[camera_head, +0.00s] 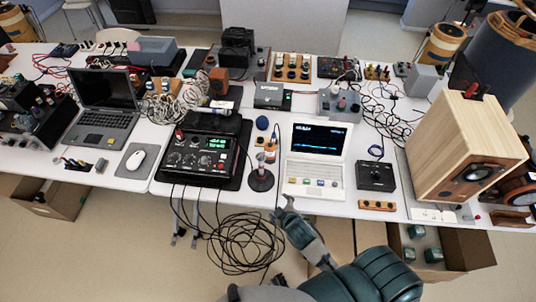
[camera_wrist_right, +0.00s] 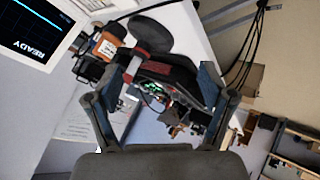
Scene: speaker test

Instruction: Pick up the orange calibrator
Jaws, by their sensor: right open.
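The orange calibrator (camera_head: 270,152) stands on the white table, between the black control unit and the white device with a screen. A dark round-based stand is just in front of it. In the right wrist view the orange calibrator (camera_wrist_right: 106,46) shows at upper left, outside the space between my fingers. My right gripper (camera_head: 287,208) is at the table's front edge, below and slightly right of the calibrator, and apart from it. In the wrist view my right gripper (camera_wrist_right: 162,80) has its fingers spread, with nothing held between them. My left gripper is not in view.
The dark stand (camera_head: 261,180), the black control unit (camera_head: 203,150) and the white screen device (camera_head: 314,160) crowd the calibrator. A blue ball (camera_head: 262,122) lies behind it. Black cables (camera_head: 240,243) hang below the table edge. A wooden speaker (camera_head: 460,145) stands at right.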

